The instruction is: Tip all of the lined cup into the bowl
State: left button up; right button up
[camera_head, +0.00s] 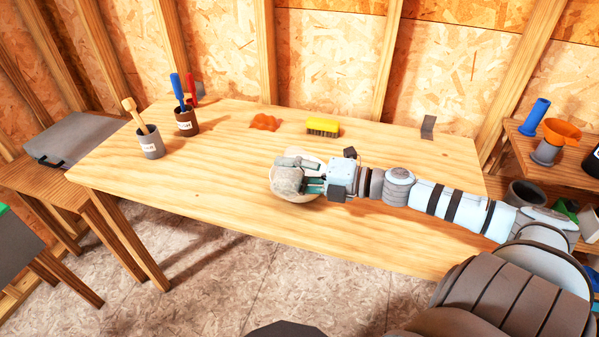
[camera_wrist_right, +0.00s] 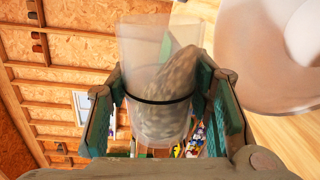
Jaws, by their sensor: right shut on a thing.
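My right gripper (camera_head: 314,177) is shut on the lined cup (camera_head: 287,181), a clear cup with a dark line round it, and holds it at the bowl. In the right wrist view the cup (camera_wrist_right: 150,117) sits between the green finger pads and is tilted. Grainy grey-brown contents (camera_wrist_right: 175,80) are still inside, sloped along one wall towards the mouth. The pale round bowl (camera_head: 297,200) is on the workbench, partly hidden by cup and gripper. The bowl also shows at the upper right of the right wrist view (camera_wrist_right: 238,75). My left gripper is out of view.
On the workbench (camera_head: 215,190) stand a yellow brush (camera_head: 322,127), an orange-brown lump (camera_head: 264,122), a grey labelled pot (camera_head: 150,145) and a brown tool pot (camera_head: 187,124). An orange funnel (camera_head: 562,131) is on the right shelf. The bench's left front is clear.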

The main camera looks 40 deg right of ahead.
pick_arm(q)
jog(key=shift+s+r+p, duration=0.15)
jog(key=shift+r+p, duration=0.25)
pick_arm(e)
jog(key=shift+w+d+f+m, duration=0.1)
jog(key=shift+d+f+m, duration=0.15)
jog(key=shift+m, duration=0.55)
